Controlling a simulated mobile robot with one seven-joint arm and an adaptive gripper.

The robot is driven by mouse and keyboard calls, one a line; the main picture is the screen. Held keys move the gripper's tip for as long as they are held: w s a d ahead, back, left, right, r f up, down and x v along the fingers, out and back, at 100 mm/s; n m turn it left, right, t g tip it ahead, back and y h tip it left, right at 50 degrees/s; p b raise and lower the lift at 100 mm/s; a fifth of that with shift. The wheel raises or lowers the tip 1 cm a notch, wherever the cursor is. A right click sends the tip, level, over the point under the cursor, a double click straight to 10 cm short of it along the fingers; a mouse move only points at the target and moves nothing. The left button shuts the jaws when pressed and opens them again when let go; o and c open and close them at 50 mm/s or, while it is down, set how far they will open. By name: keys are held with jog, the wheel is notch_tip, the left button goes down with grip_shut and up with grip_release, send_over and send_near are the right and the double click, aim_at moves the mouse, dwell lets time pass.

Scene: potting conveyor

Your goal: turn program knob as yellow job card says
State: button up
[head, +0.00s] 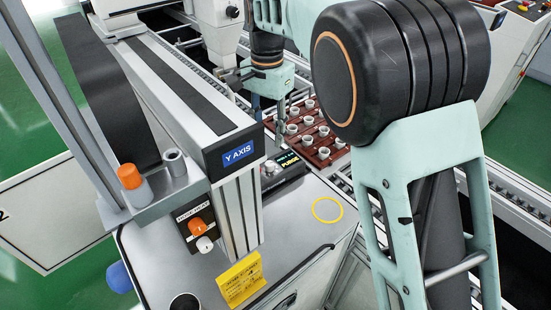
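The yellow job card (241,280) stands tilted on the grey cabinet top at the lower middle; its print is too small to read. A small dark control unit (287,164) with a lit display sits at the back of the cabinet top. A small round grey part (270,168) on it looks like a knob, but its pointer cannot be made out. My gripper (268,112) hangs above and behind this unit, its two fingers apart with nothing seen between them. It appears clear of the unit.
The Y AXIS beam (190,95) and its post (240,210) stand left of the unit. A brown tray (318,140) of white cups lies behind. A yellow ring (327,210) marks clear cabinet top.

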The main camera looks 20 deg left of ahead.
aim_at(269, 163)
notch_tip(269, 163, down, 10)
jog(key=shift+r, duration=0.15)
dwell(0.3)
grip_shut()
